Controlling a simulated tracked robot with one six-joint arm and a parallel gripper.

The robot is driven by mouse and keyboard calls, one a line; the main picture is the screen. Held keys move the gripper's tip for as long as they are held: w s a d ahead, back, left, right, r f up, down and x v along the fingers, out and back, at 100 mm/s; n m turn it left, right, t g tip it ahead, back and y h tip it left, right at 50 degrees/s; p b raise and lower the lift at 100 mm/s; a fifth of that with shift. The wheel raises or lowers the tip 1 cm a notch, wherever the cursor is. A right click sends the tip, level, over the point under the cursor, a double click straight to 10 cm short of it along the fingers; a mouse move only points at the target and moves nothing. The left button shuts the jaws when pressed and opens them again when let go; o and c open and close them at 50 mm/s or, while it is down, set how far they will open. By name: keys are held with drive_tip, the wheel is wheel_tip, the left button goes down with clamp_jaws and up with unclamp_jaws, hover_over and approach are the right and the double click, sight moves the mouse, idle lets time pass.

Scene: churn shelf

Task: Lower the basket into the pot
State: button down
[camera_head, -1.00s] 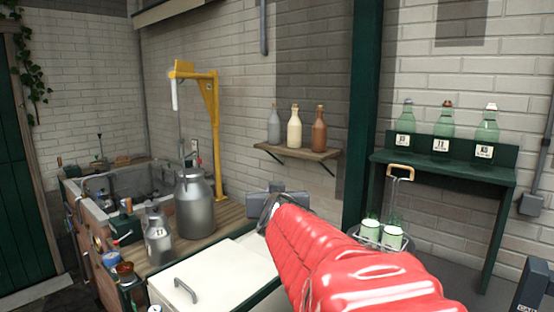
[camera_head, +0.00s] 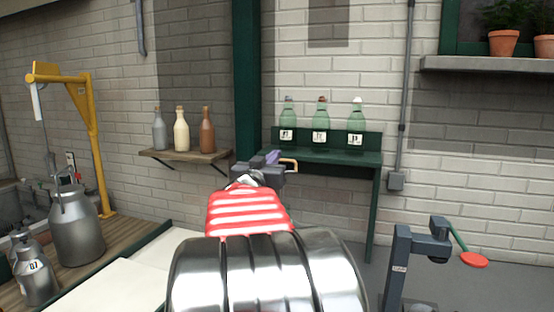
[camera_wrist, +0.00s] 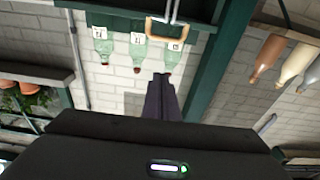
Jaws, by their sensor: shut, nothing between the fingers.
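I cannot make out a pot for certain; a large metal can (camera_head: 76,230) with a narrow neck stands on the wooden counter at left.
A green shelf stand (camera_head: 330,157) with several labelled green bottles is behind my gripper. A small wall shelf (camera_head: 187,156) holds 3 bottles. A yellow hoist (camera_head: 97,135) stands at left. A dark clamp-like device with a red-ended lever (camera_head: 473,260) stands at right.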

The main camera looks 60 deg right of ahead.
drive_tip(key=x, duration=0.9)
drive_tip(key=shift+w+d, duration=0.1)
drive_tip(key=shift+d, duration=0.3)
drive_tip(key=shift+a+f, duration=0.2)
drive_tip(key=shift+f, duration=0.75)
drive_tip(key=shift+a+f, duration=0.2)
drive_tip(key=shift+f, duration=0.8)
